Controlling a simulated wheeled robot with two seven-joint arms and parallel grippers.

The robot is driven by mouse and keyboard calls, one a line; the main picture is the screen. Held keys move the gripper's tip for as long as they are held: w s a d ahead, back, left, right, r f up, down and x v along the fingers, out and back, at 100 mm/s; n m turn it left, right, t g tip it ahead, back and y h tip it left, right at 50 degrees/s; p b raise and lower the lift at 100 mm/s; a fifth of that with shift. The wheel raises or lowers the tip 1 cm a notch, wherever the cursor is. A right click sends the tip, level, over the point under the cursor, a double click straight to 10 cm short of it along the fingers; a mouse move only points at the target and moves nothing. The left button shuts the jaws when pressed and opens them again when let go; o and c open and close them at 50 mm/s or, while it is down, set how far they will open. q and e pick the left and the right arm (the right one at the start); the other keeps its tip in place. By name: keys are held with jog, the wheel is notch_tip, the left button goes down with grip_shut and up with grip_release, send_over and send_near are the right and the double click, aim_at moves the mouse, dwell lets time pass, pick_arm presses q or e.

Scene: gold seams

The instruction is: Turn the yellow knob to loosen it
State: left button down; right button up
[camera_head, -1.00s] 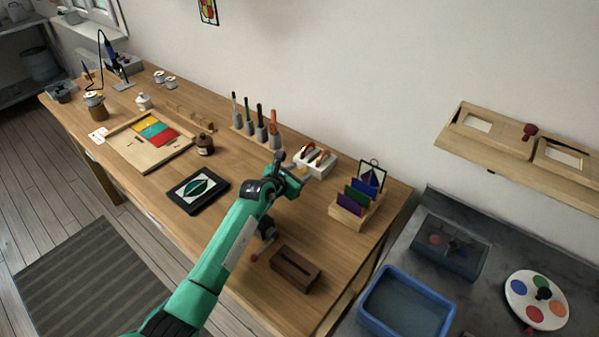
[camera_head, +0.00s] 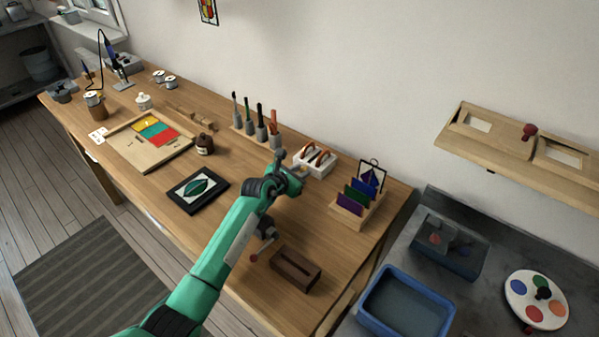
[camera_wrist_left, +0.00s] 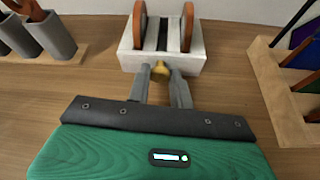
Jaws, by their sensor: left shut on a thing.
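The yellow knob (camera_wrist_left: 160,71) sits on the front of a white block-like device (camera_wrist_left: 190,62) in the left wrist view. The device carries two upright orange-brown rings with a dark strip between them. It also stands on the bench in the head view (camera_head: 325,168), where the knob is hidden by my left gripper. My left gripper (camera_head: 300,172) is at the front of the device. In the wrist view its two grey fingers (camera_wrist_left: 161,73) are shut on the knob, one on each side. My right gripper is not in view.
A wooden rack with coloured glass sheets (camera_head: 349,218) stands right of the device. Upright tools in grey holders (camera_head: 262,135) stand to the left. A dark slotted wooden block (camera_head: 296,268) and a framed leaf panel (camera_head: 198,188) lie nearer on the bench.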

pick_arm(q)
jog(key=shift+w+a+n+g+h, duration=0.1)
jog(key=shift+a+n+g+h, duration=0.1)
jog(key=shift+n+g+h, duration=0.65)
jog(key=shift+f+n+h, duration=0.1)
jog(key=shift+n+h, duration=0.35)
jog(key=shift+n, duration=0.8)
jog(key=c, duration=1.2)
grip_release()
jog(key=shift+a, duration=0.1)
jog(key=shift+c, duration=0.2)
jog(key=v, duration=1.3)
jog(key=shift+a, duration=0.3)
